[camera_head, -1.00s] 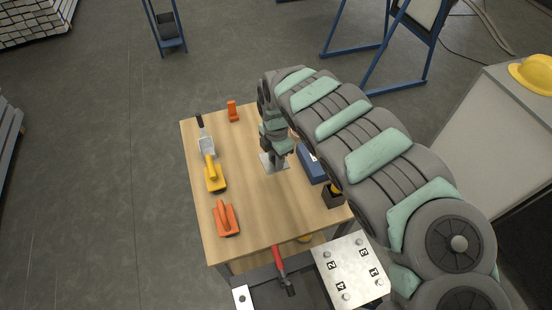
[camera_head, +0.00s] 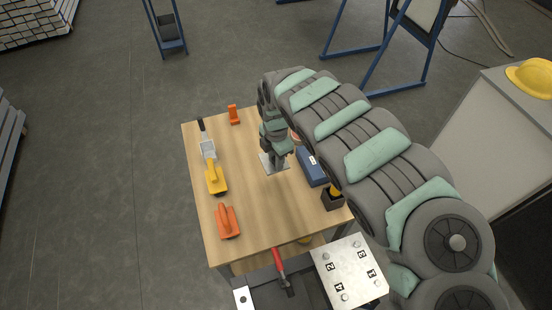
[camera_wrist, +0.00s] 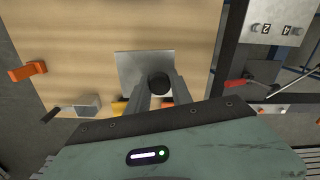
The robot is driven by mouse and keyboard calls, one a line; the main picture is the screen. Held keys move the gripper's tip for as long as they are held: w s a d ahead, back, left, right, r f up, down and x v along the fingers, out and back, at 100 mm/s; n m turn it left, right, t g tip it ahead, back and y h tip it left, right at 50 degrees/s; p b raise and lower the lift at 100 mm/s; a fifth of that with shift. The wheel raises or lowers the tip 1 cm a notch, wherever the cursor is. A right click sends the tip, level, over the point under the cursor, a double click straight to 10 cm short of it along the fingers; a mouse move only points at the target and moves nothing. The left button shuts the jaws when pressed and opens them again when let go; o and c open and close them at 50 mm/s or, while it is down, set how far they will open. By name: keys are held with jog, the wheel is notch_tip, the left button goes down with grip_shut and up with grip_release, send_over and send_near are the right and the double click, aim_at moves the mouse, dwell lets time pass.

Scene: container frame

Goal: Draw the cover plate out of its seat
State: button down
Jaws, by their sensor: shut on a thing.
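The cover plate (camera_wrist: 138,66) is a flat grey square plate with a round black knob (camera_wrist: 159,82) on it. It shows in the wrist view at the upper middle, and in the head view as a light patch (camera_head: 266,163) on the table. My gripper (camera_wrist: 161,88) is over the plate, with its two fingers closed on the black knob. In the head view my gripper (camera_head: 277,163) points down at the plate, and its fingers hide part of it. I cannot tell whether the plate is raised; its seat is not distinguishable beneath it.
The wooden table (camera_head: 245,205) carries orange (camera_head: 227,222) and yellow (camera_head: 215,179) handled tools at left, an orange piece (camera_head: 234,114) at the back, and a blue box (camera_head: 311,166) right of my gripper. A numbered metal plate (camera_head: 350,270) lies front right. The table's front middle is clear.

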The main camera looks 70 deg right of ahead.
jog(key=shift+r+p, duration=1.45)
jog(key=shift+p, duration=0.05)
